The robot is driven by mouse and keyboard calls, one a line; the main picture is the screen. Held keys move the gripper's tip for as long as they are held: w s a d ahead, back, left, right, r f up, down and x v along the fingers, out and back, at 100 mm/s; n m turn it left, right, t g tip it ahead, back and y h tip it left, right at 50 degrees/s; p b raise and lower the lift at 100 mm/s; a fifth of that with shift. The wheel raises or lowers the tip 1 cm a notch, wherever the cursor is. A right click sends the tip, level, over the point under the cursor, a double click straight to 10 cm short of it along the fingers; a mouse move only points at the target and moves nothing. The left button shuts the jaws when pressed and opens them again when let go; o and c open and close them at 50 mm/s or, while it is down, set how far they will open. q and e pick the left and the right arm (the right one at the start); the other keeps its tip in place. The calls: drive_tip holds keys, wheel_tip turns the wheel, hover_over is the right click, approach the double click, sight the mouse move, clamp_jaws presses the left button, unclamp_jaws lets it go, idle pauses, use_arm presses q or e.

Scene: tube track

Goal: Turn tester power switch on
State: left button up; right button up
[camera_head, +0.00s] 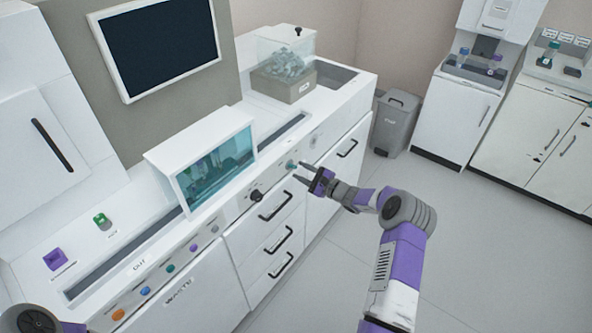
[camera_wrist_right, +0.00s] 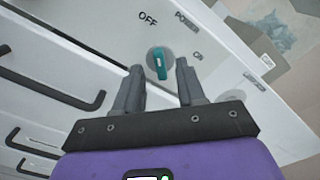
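The tester power switch is a rotary knob with a teal handle (camera_wrist_right: 159,64) on a grey round base, set in the white front panel. It also shows in the head view (camera_head: 291,164). "OFF" is printed to its upper left, "POWER" and "ON" to its right in the wrist view. The teal handle stands nearly upright in that view; I cannot tell which label it points to. My right gripper (camera_wrist_right: 154,86) is open, its fingertips just short of the knob on either side. In the head view my right gripper (camera_head: 304,173) is in front of the panel. My left gripper is out of view.
A black knob (camera_head: 256,196) and several coloured buttons line the panel to the left. Drawers with black handles (camera_head: 276,206) lie below. A teal-windowed case (camera_head: 215,165) stands on the counter. The floor (camera_head: 340,265) is clear; a grey bin (camera_head: 396,122) stands beyond.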

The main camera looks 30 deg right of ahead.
sight(292, 166)
drive_tip(key=shift+x, duration=1.45)
clamp_jaws()
